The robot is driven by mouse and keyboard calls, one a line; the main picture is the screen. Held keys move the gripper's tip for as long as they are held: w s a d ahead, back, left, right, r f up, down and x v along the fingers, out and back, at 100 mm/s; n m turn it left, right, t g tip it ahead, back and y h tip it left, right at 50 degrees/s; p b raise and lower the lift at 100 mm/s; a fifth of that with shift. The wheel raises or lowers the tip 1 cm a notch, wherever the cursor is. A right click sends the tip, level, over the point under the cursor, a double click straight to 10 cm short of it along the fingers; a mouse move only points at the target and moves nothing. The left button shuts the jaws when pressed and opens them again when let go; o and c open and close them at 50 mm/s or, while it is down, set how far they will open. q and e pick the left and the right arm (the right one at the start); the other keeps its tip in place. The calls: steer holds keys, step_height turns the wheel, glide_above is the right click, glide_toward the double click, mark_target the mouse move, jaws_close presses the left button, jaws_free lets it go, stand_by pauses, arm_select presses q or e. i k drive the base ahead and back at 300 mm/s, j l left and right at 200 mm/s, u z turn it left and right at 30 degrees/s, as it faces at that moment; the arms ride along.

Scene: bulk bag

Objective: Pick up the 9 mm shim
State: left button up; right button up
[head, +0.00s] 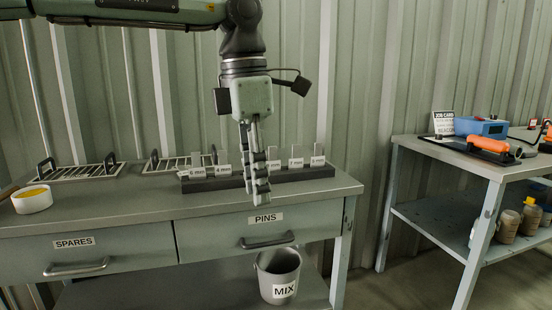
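A dark rack (205,185) stands at the back of the grey workbench, with several upright thin shims behind small white labels. Labels that seem to read 6 mm (197,172) and 4 mm (222,170) are on the left, and one that seems to read 7 mm (296,162) is on the right. I cannot read a 9 mm label; the middle of the rack is partly hidden by my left gripper (261,197). That gripper points down in front of the rack. Its fingers overlap in this view, so its opening does not show, nor any held shim. My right gripper is not in view.
The workbench (120,214) has SPARES and PINS drawers. Two wire grates (85,171) and a white bowl with yellow contents (32,199) are on its left. A MIX bucket (279,275) is below. A second table (420,150) with tools stands right, beyond a gap.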

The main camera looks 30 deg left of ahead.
mark_target(274, 164)
steer(key=i+j, duration=1.1)
steer(key=i, duration=0.1)
